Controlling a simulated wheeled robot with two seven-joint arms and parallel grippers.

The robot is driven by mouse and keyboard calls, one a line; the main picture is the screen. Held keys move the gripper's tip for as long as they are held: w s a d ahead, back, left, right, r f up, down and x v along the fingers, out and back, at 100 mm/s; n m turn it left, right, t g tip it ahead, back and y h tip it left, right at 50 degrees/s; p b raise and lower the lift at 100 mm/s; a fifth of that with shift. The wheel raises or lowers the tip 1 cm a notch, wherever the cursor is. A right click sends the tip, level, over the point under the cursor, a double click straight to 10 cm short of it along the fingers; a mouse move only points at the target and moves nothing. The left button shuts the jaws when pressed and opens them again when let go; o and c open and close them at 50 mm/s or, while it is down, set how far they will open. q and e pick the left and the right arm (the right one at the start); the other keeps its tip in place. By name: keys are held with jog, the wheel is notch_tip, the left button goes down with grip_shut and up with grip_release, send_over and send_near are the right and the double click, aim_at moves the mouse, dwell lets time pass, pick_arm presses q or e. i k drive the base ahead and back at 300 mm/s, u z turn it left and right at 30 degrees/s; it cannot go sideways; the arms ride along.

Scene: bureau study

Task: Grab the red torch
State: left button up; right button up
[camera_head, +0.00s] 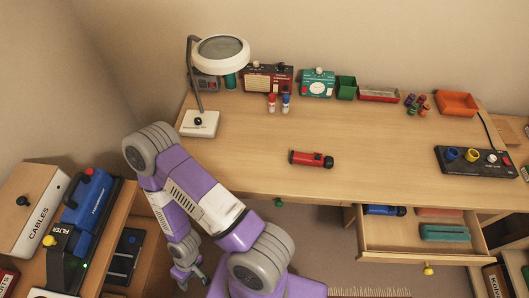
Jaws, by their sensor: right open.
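The red torch (308,158) lies on its side near the middle of the desk top (370,170). It has a red body with black ends, and nothing covers it. My right gripper (187,280) hangs low at the left, below the desk's front edge and beside the side cabinet. It is well away from the torch, open, with nothing seen in it. My purple right arm rises from the bottom middle, bends at the left and comes down to the gripper. My left gripper is not in view.
A magnifier lamp (221,48) stands at the desk's left, with radios, pots and bottles along the back. A black control panel (470,162) is at the right. An open drawer (400,237) juts out below, holding a blue torch (384,210). Desk space around the red torch is clear.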

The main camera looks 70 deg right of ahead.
aim_at(328, 162)
jog(key=u, duration=0.2)
jog(key=k, duration=0.85)
jog(key=z, duration=1.5)
